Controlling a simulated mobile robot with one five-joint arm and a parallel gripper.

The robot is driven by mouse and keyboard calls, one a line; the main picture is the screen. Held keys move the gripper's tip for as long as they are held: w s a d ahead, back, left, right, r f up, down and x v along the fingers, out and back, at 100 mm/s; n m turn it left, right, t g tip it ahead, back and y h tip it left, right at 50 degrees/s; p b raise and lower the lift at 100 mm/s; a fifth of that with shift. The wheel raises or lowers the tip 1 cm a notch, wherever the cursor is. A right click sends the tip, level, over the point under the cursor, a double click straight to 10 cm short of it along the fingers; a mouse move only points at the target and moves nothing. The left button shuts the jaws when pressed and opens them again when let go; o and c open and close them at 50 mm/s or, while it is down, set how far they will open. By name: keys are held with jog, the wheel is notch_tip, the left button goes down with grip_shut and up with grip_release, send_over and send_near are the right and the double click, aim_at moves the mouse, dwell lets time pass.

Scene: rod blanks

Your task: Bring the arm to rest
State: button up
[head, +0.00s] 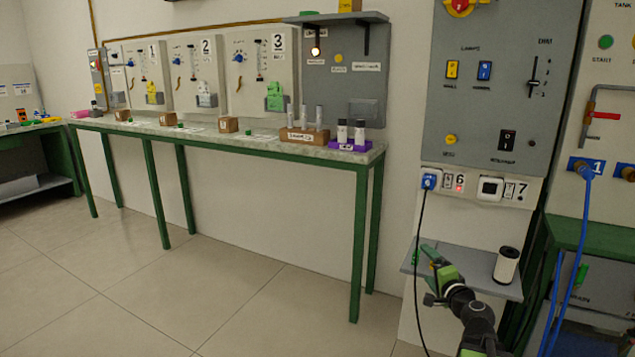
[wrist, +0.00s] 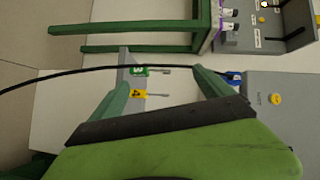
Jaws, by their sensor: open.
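My gripper (head: 434,260) shows at the lower right of the head view, at the end of my dark arm, beside a small grey wall shelf (head: 480,268). In the wrist view, my gripper (wrist: 160,79) has its two green fingers spread apart, with nothing held between them. Beyond the fingers are a small green-handled item (wrist: 139,71) and a yellow-handled item (wrist: 138,94), each with a thin grey shaft. I cannot tell how far they are from the fingertips.
A black cable (head: 418,260) hangs from a blue plug (head: 431,180) close by my gripper. A white cylinder with a dark top (head: 507,265) stands on the shelf. Blue cables (head: 571,265) hang at right. A long green-legged bench (head: 250,141) lines the wall; the floor before it is clear.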

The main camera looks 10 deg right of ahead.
jog(key=a+f+n+g+y, duration=0.2)
jog(key=a+f+n+y, duration=0.15)
jog(key=a, duration=0.75)
jog(key=a+f+n+g+y, duration=0.25)
jog(key=a+n, duration=0.25)
jog(key=a, duration=0.7)
jog(key=s+a+f+n+g+h+p, duration=0.25)
jog(key=s+a+f+n+g, duration=0.35)
jog(key=s+a+f+g, duration=0.35)
jog(key=s+d+f+g+h, duration=0.3)
jog(key=s+d+h, duration=0.1)
jog(key=s+d, duration=0.45)
notch_tip(320, 180, up, 37)
jog(key=p, duration=3.7)
jog(key=shift+w+a+r+n, duration=0.2)
jog(key=shift+a+n, duration=0.15)
jog(key=shift+a, duration=0.1)
jog(key=shift+c, duration=0.3)
